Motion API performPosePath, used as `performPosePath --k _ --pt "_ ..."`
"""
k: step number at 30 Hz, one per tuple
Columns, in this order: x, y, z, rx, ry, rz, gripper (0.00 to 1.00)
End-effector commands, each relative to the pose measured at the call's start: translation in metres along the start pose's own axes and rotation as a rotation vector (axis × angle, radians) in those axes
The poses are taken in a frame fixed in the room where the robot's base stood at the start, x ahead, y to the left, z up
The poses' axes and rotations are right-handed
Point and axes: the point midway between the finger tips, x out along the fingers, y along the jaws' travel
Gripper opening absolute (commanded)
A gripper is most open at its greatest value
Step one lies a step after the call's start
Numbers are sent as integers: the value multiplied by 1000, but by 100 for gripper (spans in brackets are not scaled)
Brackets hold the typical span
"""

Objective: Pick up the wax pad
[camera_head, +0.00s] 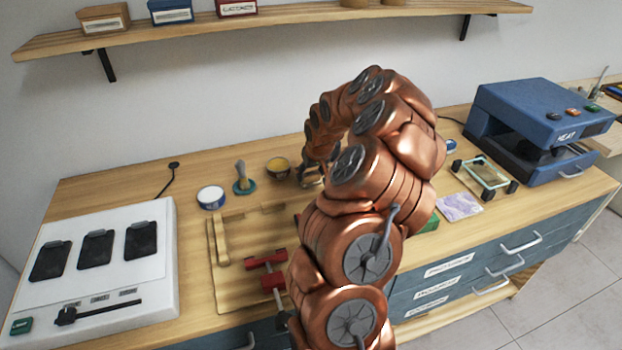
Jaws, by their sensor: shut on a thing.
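My gripper (312,176) is at the far end of my copper-coloured arm, pointing down at the back middle of the wooden bench. It is shut on a small tan thing, which I take to be the wax pad; it is mostly hidden by the fingers and is low at the bench top. I cannot tell whether it touches the bench. A bowl with yellow contents (278,168) stands just left of my gripper.
A teal round piece with a handle (244,184) and a white round tub (211,198) stand farther left. A wooden tray (236,290) with red clamps (268,270) lies in front. A white panel (158,275) is at left, a blue press (520,110) at right. A shelf (300,14) hangs above.

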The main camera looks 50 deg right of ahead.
Motion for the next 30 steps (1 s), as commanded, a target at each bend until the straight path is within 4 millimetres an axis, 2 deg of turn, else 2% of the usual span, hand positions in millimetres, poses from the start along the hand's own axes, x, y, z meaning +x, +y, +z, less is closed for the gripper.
performPosePath --k 2,9,14,24,30 --pt "0 0 0 0 -1 0 27" --pt "0 0 0 0 0 0 27" --pt "-10 0 -4 -2 -1 1 27" --pt "-64 0 -27 -2 2 2 27" --pt "-86 0 -36 -1 1 2 27"
